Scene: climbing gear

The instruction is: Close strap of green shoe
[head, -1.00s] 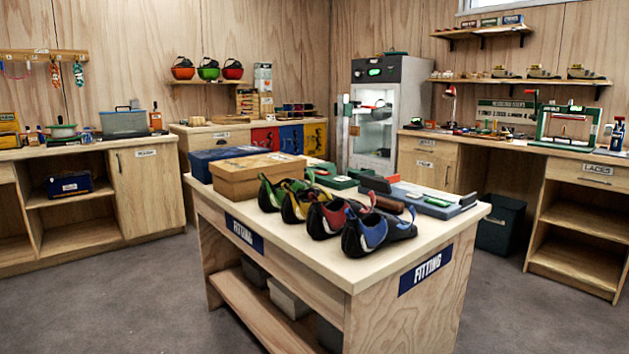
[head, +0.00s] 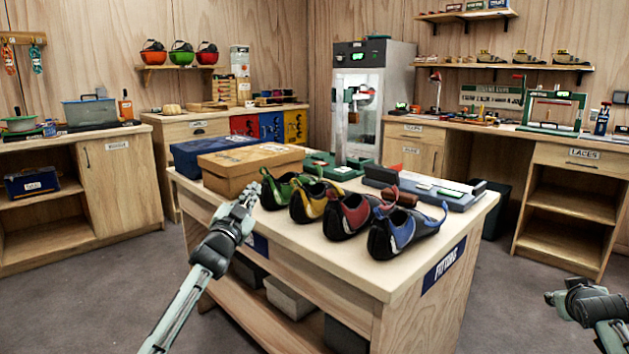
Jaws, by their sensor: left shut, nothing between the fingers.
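The green shoe (head: 284,190) is the leftmost of a row of climbing shoes on the fitting table (head: 355,272). It stands upright with its opening facing up. My left gripper (head: 247,192) is shut and empty, just left of the green shoe near the table's left edge, apart from the shoe as far as I can see. My right arm shows at the lower right, away from the table, with its gripper (head: 562,297) at the picture's right; its fingers are too unclear to read.
Yellow (head: 312,202), red (head: 349,216) and blue (head: 395,233) shoes stand close together right of the green one. A cardboard box (head: 247,170) and a blue box (head: 215,150) lie behind. A grey-blue tray (head: 430,190) lies at the table's back right.

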